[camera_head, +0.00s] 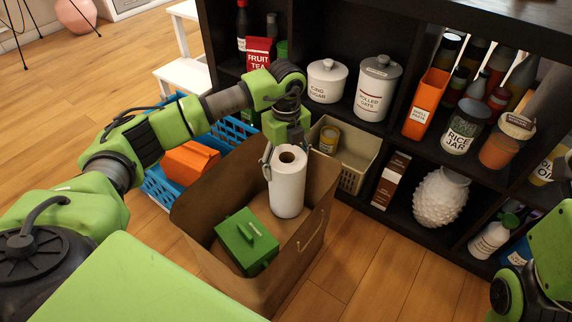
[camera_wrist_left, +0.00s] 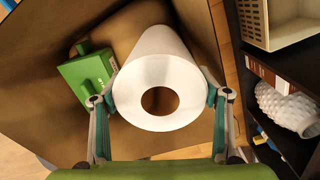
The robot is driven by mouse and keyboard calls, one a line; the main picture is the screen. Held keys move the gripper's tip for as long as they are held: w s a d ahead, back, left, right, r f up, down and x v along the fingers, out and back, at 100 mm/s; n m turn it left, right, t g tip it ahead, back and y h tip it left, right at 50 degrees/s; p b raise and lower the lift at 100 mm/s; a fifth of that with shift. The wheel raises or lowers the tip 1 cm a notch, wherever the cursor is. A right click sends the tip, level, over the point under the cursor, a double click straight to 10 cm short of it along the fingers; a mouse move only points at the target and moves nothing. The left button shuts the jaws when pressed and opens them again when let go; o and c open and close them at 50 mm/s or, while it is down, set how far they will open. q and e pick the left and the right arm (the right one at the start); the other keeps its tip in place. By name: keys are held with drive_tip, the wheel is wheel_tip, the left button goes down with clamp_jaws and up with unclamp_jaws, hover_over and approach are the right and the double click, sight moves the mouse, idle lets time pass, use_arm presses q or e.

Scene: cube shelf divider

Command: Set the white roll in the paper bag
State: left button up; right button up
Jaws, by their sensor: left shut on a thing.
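The white roll (camera_head: 287,186) stands upright inside the brown paper bag (camera_head: 207,247), towards its back side. My left gripper (camera_head: 288,152) reaches down from above and is shut on the roll near its top. In the left wrist view, the two fingers (camera_wrist_left: 162,98) press on opposite sides of the roll (camera_wrist_left: 160,75), whose open core faces the camera. A green box (camera_head: 246,240) lies in the bag beside the roll. Whether the roll's lower end touches the bag's floor is hard to tell. My right gripper is not clearly visible; only part of that arm shows at the right edge.
A blue crate (camera_head: 159,187) with an orange item (camera_head: 190,160) stands behind the bag to the left. A black shelf (camera_head: 395,222) with jars, canisters and a beige basket (camera_head: 357,158) stands close behind and right. Bare wood floor (camera_head: 365,275) lies right of the bag.

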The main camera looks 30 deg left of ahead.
use_arm(q)
drive_tip(key=shift+f, duration=0.15)
drive_tip(key=o, duration=1.2)
